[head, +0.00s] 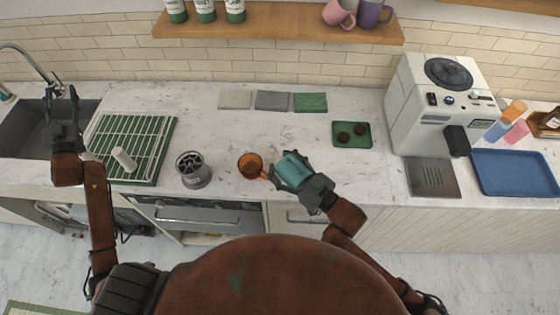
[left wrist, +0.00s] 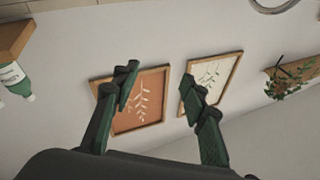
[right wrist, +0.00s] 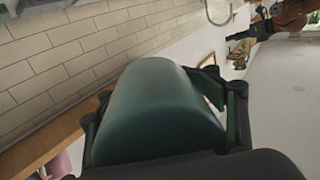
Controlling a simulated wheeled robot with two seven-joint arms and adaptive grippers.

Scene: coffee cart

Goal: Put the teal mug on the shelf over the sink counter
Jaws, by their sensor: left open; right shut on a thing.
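The teal mug (head: 291,168) is held by my right gripper (head: 298,178) above the front of the counter, right of an orange-brown cup. In the right wrist view the teal mug (right wrist: 155,112) fills the space between the fingers; its handle is not clear. My left gripper (head: 67,118) is open and empty, raised in front of the sink (head: 20,130). Its parted fingers also show in the left wrist view (left wrist: 160,105). The wooden shelf (head: 275,24) is on the back wall, with a pink mug (head: 339,13) and a purple mug (head: 374,13) at its right end.
Several white-and-green bottles (head: 205,10) stand at the shelf's left; its middle is clear. On the counter are a green drying rack (head: 160,135), a grey metal canister (head: 192,170), the orange-brown cup (head: 250,165), a green tray (head: 352,127) and a white coffee machine (head: 412,105).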

